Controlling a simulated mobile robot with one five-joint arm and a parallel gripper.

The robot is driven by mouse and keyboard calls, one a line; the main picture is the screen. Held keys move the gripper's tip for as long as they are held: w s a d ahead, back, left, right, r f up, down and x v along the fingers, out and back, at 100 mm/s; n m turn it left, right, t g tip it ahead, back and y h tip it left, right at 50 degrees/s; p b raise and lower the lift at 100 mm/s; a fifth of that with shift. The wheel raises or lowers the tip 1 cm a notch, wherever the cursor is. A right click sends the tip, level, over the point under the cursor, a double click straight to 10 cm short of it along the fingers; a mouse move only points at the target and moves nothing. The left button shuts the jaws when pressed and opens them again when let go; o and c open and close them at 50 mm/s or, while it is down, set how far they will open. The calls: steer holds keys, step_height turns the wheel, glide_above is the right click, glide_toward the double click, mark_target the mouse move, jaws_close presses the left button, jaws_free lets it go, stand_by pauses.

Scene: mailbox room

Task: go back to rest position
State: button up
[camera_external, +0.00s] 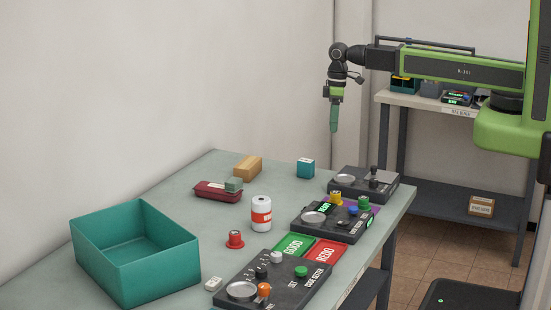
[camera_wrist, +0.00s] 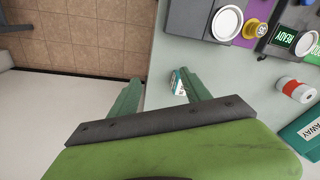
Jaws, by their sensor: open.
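My gripper (camera_external: 334,130) hangs pointing down from my outstretched arm in the external view, high above the far end of the table (camera_external: 200,172). It touches nothing there. In the wrist view its two green fingers (camera_wrist: 160,80) stand apart with no object held between them. A small teal and white object (camera_wrist: 177,83) shows on the table just beside the right finger, partly hidden by it; it looks like the teal cube (camera_external: 306,168) of the external view.
The table holds a teal open bin (camera_external: 150,215), dark consoles (camera_external: 275,282), a white can with a red band (camera_external: 261,213), a red stapler-like object (camera_external: 217,191), a wooden block (camera_external: 247,167) and a red knob (camera_external: 235,240). A shelf (camera_external: 435,103) stands behind my arm.

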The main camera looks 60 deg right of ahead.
steer(key=s+d+m+h, duration=0.1)
steer(key=s+d+m, duration=0.3)
steer(key=s+d, duration=0.3)
steer(key=shift+s+d+m, duration=0.3)
steer(key=shift+s+d, duration=0.05)
steer(key=shift+s, duration=0.3)
steer(key=shift+f, duration=0.15)
